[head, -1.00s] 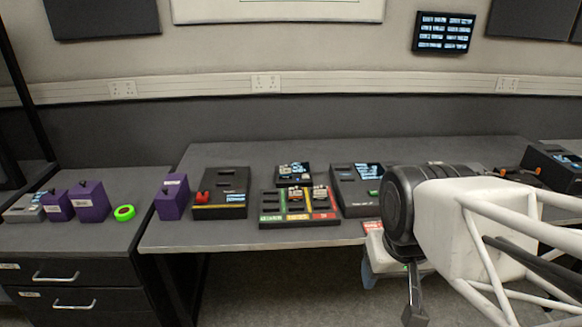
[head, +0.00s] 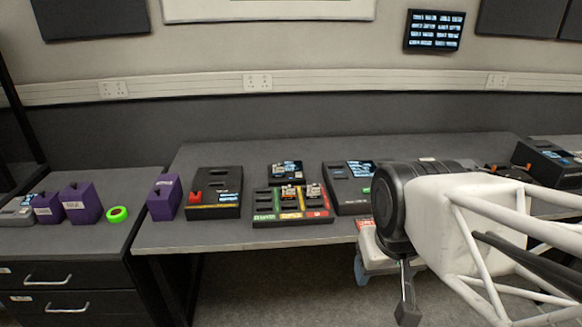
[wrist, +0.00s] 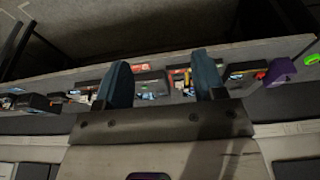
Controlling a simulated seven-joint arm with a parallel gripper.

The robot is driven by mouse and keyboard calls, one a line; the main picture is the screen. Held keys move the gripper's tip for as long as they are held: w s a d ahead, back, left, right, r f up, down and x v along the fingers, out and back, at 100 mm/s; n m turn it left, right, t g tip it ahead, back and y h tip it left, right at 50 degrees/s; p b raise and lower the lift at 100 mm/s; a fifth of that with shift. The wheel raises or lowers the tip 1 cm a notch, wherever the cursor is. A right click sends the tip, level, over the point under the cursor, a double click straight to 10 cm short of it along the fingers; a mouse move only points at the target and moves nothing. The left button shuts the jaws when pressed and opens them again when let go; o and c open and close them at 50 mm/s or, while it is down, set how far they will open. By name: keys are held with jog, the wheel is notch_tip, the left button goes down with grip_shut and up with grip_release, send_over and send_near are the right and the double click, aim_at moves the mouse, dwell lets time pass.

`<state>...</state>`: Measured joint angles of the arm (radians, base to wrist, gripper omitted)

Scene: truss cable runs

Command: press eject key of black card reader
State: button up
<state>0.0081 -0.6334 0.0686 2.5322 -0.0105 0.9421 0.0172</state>
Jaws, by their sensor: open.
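A black device (head: 213,194) with two slots, a red key and a small lit display lies on the desk's left part. A second dark device (head: 346,188) with a blue screen and a green key lies further right, partly hidden by my arm. I cannot tell from labels which is the card reader. My gripper shows in the wrist view (wrist: 161,62) as two blue-grey fingers, open with nothing held between them. The desk devices appear beyond the fingers, apart from them.
A board with coloured strips (head: 291,205) and a small screen unit (head: 285,171) sit between the two devices. Purple blocks (head: 164,197) and a green tape roll (head: 117,214) are at left. Another black device (head: 550,162) is far right. The desk's back strip is clear.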

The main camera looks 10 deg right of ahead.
grip_shut()
dwell(1.6)
